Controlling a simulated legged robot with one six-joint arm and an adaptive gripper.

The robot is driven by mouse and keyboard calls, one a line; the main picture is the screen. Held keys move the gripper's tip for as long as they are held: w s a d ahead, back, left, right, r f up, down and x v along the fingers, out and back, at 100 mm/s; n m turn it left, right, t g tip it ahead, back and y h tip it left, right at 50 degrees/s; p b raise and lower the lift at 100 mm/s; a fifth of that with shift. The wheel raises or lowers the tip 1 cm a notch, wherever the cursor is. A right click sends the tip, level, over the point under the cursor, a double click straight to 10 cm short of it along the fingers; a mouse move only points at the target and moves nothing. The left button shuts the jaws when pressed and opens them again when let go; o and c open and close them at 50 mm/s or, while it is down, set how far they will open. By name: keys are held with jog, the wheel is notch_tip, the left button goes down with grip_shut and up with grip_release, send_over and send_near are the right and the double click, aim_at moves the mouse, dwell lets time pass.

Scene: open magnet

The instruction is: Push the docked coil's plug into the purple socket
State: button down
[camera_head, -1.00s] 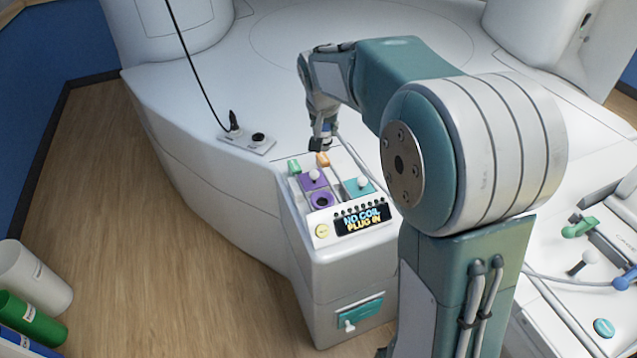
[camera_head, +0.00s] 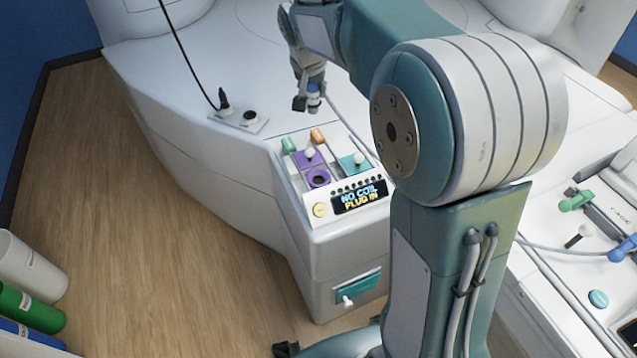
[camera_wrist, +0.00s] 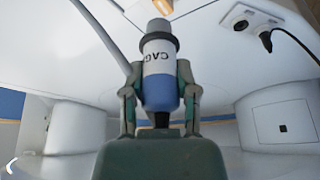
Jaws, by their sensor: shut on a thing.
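My gripper (camera_head: 308,104) is shut on the coil's plug. The plug (camera_wrist: 160,70) shows in the wrist view with a blue band, a white band with lettering and a dark grey collar, a finger on each side of it. In the head view the plug and gripper are above the far side of the control panel, apart from it. A grey cable (camera_head: 345,128) runs from the plug to the right behind my arm. The purple socket (camera_head: 318,178) is a round dark hole with a purple surround, below and slightly right of the gripper in the picture, with nothing in it.
The panel has a white-knobbed purple lever (camera_head: 309,155), a teal lever (camera_head: 357,161), green and orange pieces and a display (camera_head: 359,197) reading "NO COIL PLUG IN". A black plug (camera_head: 224,102) stands in a plate at the left. My arm hides the right side.

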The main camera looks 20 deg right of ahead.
jog(key=shift+s+a, duration=0.3)
jog(key=shift+s, duration=0.35)
jog(key=s, duration=0.3)
jog(key=shift+s+d, duration=0.1)
jog(key=shift+s, duration=0.15)
jog(key=shift+d+f, duration=0.15)
jog(key=shift+f, duration=4)
jog(key=shift+d+f, duration=0.1)
jog(key=shift+f, duration=4)
jog(key=shift+f, duration=1.75)
